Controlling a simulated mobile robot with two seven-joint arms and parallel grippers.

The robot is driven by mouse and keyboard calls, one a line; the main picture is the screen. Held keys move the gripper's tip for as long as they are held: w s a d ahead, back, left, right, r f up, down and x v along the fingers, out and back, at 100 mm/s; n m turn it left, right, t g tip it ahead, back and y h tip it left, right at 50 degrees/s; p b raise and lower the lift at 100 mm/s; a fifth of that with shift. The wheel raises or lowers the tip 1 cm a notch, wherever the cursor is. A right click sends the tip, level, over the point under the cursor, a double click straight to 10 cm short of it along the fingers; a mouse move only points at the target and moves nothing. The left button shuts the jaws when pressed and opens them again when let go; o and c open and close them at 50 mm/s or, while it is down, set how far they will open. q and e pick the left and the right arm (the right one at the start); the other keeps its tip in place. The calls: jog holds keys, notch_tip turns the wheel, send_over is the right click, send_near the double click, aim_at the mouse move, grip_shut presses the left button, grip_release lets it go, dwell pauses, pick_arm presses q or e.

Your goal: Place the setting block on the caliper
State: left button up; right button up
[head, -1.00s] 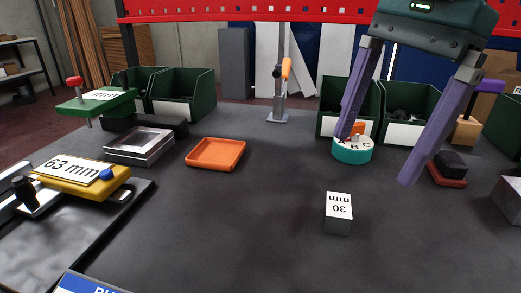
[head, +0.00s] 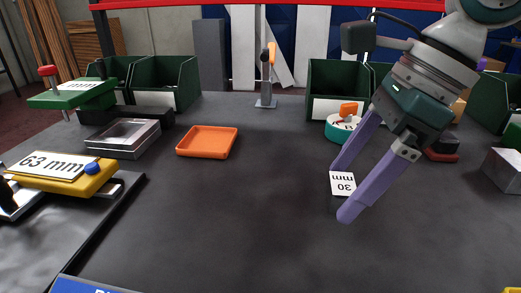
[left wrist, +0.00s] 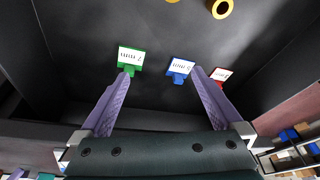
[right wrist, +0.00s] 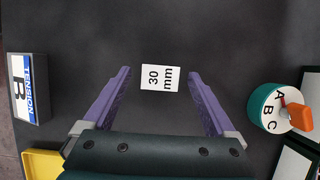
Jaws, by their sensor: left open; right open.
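The setting block marked 30 mm (head: 342,184) stands on the dark table. It also shows in the right wrist view (right wrist: 160,78), lined up between the fingertips. My right gripper (head: 341,192) is open and above the block, one finger to each side; no contact is visible. My left gripper (left wrist: 161,72) is open and empty in its wrist view and does not show in the head view. A yellow piece marked 63 mm (head: 60,177) lies on a dark plate at the left. I cannot tell for sure which thing is the caliper.
An orange tray (head: 207,142) and a metal box (head: 124,138) stand left of centre. A teal dial (head: 341,131) marked with letters stands beyond the right gripper. A TENSION B box (right wrist: 28,90) lies left in the right wrist view. The table's middle is clear.

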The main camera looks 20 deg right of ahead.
jog(key=shift+f, duration=0.1)
jog(key=shift+c, duration=0.2)
grip_shut()
dwell(0.5)
